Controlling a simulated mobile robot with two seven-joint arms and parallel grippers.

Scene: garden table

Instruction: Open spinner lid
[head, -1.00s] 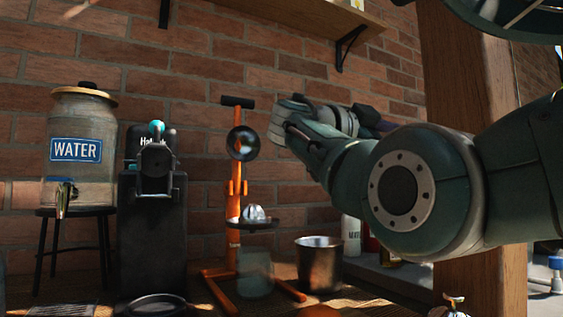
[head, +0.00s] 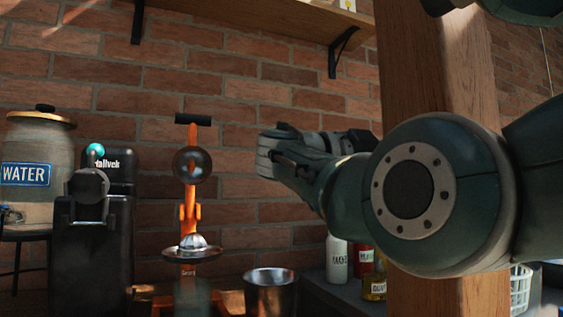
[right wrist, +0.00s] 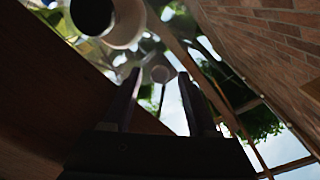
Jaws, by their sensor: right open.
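I cannot surely identify the spinner or its lid in either view. A white lattice-sided container (head: 520,288) shows in part at the right edge of the head view, half hidden behind the wooden post; I cannot tell whether it belongs to the spinner. My right arm crosses the head view from the right, with its hand end pointing left in front of the brick wall; its fingers are not clear there. In the right wrist view my right gripper (right wrist: 159,78) is open, with nothing between its fingers. My left gripper is not in view.
An orange juicer press (head: 190,215), a metal cup (head: 271,292), a black coffee machine (head: 95,240) and a water dispenser (head: 38,150) stand along the wall. Bottles (head: 337,259) stand beside the wooden post (head: 430,70). A shelf (head: 285,18) hangs above.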

